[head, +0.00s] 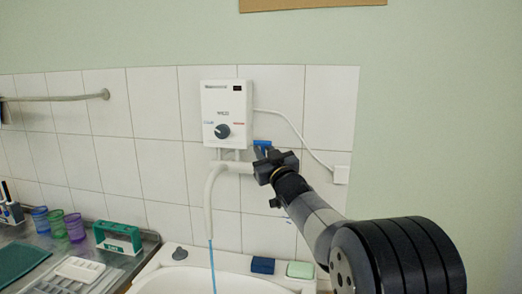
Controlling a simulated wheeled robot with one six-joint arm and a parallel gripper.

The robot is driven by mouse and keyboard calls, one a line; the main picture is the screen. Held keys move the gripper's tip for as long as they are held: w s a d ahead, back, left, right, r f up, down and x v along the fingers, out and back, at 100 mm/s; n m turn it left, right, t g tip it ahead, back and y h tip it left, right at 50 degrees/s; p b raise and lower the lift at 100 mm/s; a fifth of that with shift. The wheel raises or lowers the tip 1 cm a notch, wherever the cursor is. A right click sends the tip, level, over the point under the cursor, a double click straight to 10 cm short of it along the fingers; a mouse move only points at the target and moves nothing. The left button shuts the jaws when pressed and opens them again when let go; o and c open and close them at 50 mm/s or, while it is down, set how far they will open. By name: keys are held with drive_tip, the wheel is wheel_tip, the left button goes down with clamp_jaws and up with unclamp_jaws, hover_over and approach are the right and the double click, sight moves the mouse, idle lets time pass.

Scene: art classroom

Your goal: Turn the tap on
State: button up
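The tap is a white wall-mounted water heater unit (226,112) with a dark round knob (222,131) on its front. A white spout pipe (209,195) bends down from below it over the basin. A thin blue streak (212,265), like running water, drops from the spout's end into the basin. My gripper (262,153) is beside the pipework, just below and right of the unit. A small blue part (262,143) shows at the gripper's tip; I cannot tell whether it is a tap handle or whether the gripper touches it. The fingers are too small and dark to read.
The white basin (165,278) is below, with a dark blue block (263,265) and a green block (300,269) on its rim. Coloured cups (57,223) and a green-and-white box (118,238) stand left. A white cable runs to a wall socket (341,174).

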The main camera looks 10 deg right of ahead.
drive_tip(key=b+v, duration=0.1)
drive_tip(key=v, duration=0.7)
drive_tip(key=shift+w, duration=0.1)
drive_tip(key=p+x, duration=0.2)
drive_tip(key=x, duration=0.9)
drive_tip(key=shift+r+p, duration=0.1)
drive_tip(key=shift+p, duration=0.35)
drive_tip(key=shift+f+b, duration=0.25)
drive_tip(key=shift+b, duration=0.25)
drive_tip(key=b+v, duration=0.3)
drive_tip(key=v, duration=0.8)
drive_tip(key=p+x, duration=0.1)
drive_tip(key=x, duration=0.2)
drive_tip(key=p+x, duration=0.1)
drive_tip(key=x, duration=0.3)
drive_tip(key=p+x, duration=0.1)
drive_tip(key=x, duration=0.3)
drive_tip(key=shift+r+p, duration=0.3)
drive_tip(key=shift+p, duration=0.1)
drive_tip(key=p, duration=0.2)
drive_tip(key=shift+w+d+r+m+g+h+p, duration=0.15)
drive_tip(key=shift+m+g+h+p, duration=0.15)
drive_tip(key=shift+p, duration=0.1)
